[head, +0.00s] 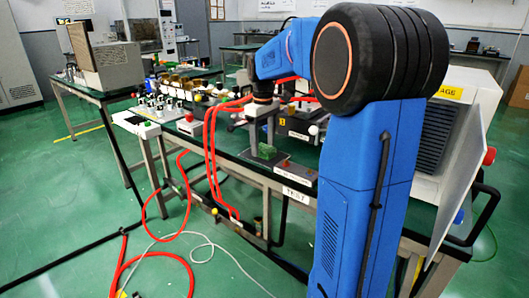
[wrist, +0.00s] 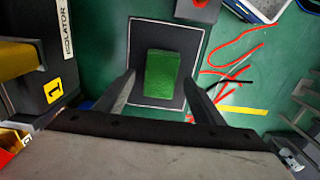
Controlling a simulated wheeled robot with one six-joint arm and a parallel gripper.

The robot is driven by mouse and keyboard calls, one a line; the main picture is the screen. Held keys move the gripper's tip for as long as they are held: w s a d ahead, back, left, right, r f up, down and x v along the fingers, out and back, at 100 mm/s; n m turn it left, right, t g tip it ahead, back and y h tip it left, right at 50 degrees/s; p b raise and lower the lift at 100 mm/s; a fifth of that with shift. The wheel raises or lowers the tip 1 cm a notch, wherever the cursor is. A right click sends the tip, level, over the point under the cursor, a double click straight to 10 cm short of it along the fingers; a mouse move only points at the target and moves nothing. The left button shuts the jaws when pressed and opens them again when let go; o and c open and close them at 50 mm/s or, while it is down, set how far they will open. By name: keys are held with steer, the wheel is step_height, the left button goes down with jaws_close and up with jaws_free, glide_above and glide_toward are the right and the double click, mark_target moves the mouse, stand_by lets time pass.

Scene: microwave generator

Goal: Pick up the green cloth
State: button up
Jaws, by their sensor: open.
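The green cloth (wrist: 162,74) is a small bright green block-shaped piece in the wrist view. It lies on a dark square plate with a pale border (wrist: 198,35). In the head view the cloth (head: 266,151) sits on the bench below the end of my arm. My gripper (wrist: 163,86) is open, with one finger to the left and one to the right of the cloth in the wrist view. Nothing shows between the fingers but the cloth beneath. I cannot tell the exact height left between the fingertips and the cloth.
A dark box marked ISOLATOR with a yellow "1" label (wrist: 54,90) stands close on the left in the wrist view. Red hoses (head: 212,160) hang over the bench front. Another bench (head: 88,93) stands at the left. Green floor at the lower left is mostly open, crossed by cables.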

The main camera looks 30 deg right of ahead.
mark_target(263, 147)
steer(key=c, duration=1.1)
step_height(263, 147, up, 10)
steer(key=o, duration=0.4)
steer(key=c, duration=0.3)
steer(key=shift+s, duration=0.1)
